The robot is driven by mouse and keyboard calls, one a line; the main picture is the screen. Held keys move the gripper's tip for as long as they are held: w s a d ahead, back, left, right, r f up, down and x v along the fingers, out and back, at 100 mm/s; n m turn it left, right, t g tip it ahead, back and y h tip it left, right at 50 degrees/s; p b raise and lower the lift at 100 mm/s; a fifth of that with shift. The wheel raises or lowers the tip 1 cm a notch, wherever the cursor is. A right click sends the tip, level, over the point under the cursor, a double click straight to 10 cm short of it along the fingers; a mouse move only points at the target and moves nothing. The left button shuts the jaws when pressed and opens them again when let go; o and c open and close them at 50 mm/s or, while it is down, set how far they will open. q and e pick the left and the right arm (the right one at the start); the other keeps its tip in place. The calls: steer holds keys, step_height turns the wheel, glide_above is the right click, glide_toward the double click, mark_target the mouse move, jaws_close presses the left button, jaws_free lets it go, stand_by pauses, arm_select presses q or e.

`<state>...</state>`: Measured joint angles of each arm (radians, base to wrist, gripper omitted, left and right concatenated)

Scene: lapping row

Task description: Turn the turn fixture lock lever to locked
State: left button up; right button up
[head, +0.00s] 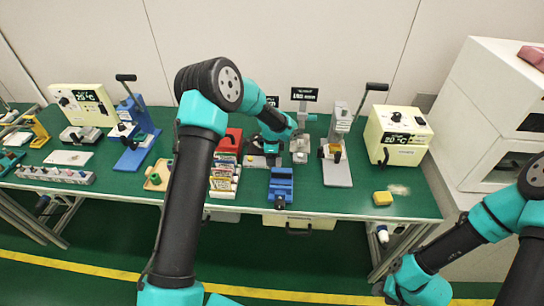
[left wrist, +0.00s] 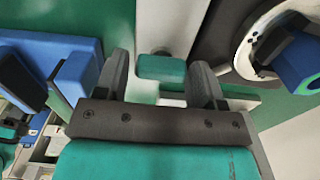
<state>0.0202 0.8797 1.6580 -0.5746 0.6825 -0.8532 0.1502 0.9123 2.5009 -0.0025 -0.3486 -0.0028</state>
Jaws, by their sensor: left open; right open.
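My left gripper (head: 271,158) points down over the middle of the green bench, above a light grey plate (head: 255,161) that it and the arm partly hide. In the left wrist view, the left gripper (left wrist: 163,72) is open. A small teal-green block on a grey stem (left wrist: 161,67) shows between its fingers, with a gap on both sides; it may be the lock lever's grip, but I cannot tell for sure. The lever's position cannot be read. My right gripper (head: 382,289) is low at the right, in front of the bench, and open.
A blue vise (head: 281,186) stands just in front of the left gripper. Grey fixtures (head: 300,145) and a lever press (head: 337,150) stand to its right, a red box with coloured packs (head: 226,160) to its left. A yellow block (head: 382,198) lies on clear bench at right.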

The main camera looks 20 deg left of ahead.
arm_select(q)
steer(key=shift+w+a, duration=0.1)
steer(key=shift+w+r, duration=0.1)
steer(key=shift+r, duration=0.5)
steer(key=shift+s+r, duration=0.2)
steer(key=shift+r, duration=3.2)
